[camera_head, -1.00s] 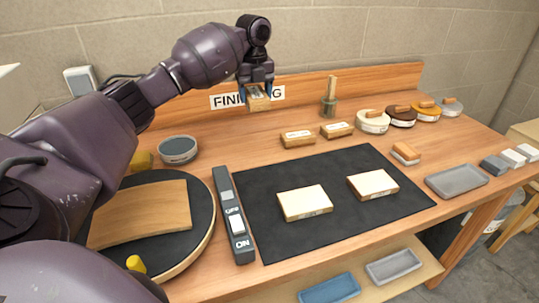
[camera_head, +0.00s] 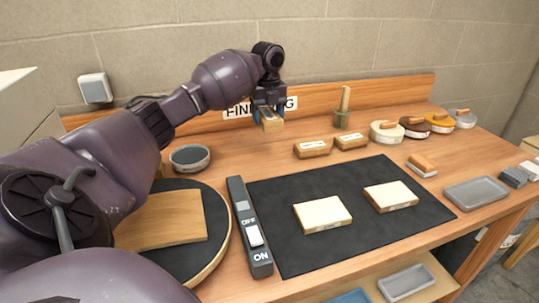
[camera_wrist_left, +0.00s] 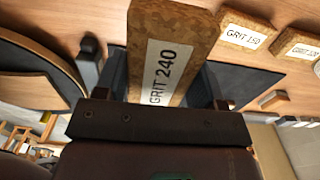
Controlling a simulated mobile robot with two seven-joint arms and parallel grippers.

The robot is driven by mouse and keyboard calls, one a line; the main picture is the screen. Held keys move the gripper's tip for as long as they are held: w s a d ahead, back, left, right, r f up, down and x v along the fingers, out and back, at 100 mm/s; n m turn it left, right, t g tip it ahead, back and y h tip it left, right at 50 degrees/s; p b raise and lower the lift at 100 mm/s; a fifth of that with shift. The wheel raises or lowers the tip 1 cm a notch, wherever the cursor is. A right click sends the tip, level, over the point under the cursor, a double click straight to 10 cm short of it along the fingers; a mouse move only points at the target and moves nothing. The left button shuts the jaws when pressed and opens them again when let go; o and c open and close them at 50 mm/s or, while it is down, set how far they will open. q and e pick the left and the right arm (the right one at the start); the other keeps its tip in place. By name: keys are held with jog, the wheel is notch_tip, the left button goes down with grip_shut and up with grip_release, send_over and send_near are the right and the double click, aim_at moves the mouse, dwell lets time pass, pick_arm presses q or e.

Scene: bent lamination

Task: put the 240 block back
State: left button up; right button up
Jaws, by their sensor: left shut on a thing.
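My left gripper (camera_head: 268,112) is shut on the 240 block (camera_head: 271,124) and holds it above the back of the bench, in front of the sign on the backboard. In the left wrist view the 240 block (camera_wrist_left: 163,55) is a cork block with a white label reading GRIT 240. Two similar cork blocks lie on the bench to the right of the held block: one (camera_head: 312,148) and another (camera_head: 351,141). The left wrist view shows their labels, GRIT 150 (camera_wrist_left: 243,37) and a partly readable one (camera_wrist_left: 299,50). My right gripper is not in view.
A black mat (camera_head: 290,245) carries two pale wood blocks, one (camera_head: 322,214) and another (camera_head: 390,196).

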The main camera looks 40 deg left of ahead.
pick_arm(q)
send_over(268, 161)
notch_tip(268, 161, down, 7)
jog(key=shift+r+b, duration=0.2)
jog(key=shift+b, duration=0.15)
jog(key=shift+f, duration=0.6)
notch_tip(268, 161, down, 5)
jog(key=shift+f+b, duration=0.15)
jog(key=shift+b, duration=0.3)
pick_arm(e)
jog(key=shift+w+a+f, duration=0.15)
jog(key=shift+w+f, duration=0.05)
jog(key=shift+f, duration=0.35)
pick_arm(q)
jog(key=o, duration=0.9)
